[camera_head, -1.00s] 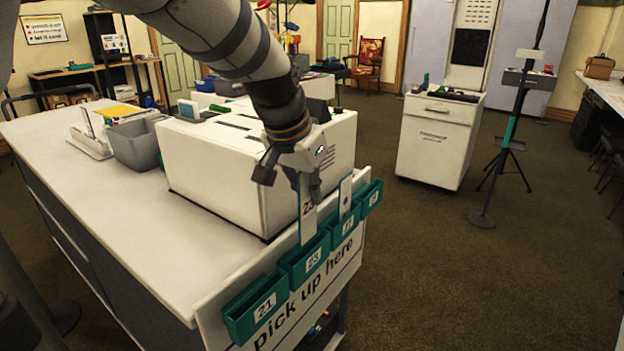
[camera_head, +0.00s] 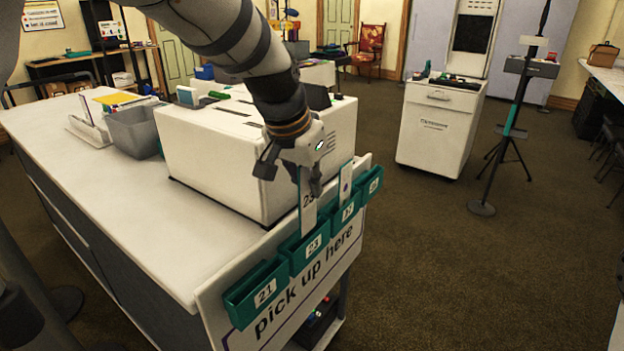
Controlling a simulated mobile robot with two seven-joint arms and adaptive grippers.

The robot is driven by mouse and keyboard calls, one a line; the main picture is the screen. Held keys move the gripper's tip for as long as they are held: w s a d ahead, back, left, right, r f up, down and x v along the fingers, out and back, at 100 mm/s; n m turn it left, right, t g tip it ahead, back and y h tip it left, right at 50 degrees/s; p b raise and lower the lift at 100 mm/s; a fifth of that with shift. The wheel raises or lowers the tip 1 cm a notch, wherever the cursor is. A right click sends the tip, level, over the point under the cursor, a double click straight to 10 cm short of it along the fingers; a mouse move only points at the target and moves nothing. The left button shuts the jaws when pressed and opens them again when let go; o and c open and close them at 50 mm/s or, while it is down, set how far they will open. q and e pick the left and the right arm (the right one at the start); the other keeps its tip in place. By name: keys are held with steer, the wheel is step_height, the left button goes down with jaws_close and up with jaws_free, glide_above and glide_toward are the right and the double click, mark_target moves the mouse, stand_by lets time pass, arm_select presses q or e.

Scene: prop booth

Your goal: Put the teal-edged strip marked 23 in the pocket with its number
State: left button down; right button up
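The strip marked 23 (camera_head: 308,216) is pale and stands nearly upright. Its lower end goes behind the front wall of the teal pocket labelled 23 (camera_head: 297,262). My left gripper (camera_head: 303,186) is at the strip's upper end, and its dark fingers partly cover that end. Whether the fingers press on the strip is unclear at this size. Another pale strip (camera_head: 346,176) stands in the teal pocket to the right, labelled 17 as far as I can read. The pocket labelled 21 (camera_head: 256,298) is nearest and looks empty. My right gripper is not in view.
The pockets hang on a white "pick up here" board (camera_head: 217,303) at the counter's (camera_head: 150,222) end. A large white box (camera_head: 215,168) stands close behind my gripper. A grey bin (camera_head: 135,133) is farther left. Floor right of the board is clear.

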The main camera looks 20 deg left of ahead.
mark_target(299, 180)
arm_select(q)
steer(key=shift+f, duration=2.8)
steer(key=c, duration=1.7)
jaws_free()
steer(key=v, duration=1.2)
steer(key=shift+f, duration=0.1)
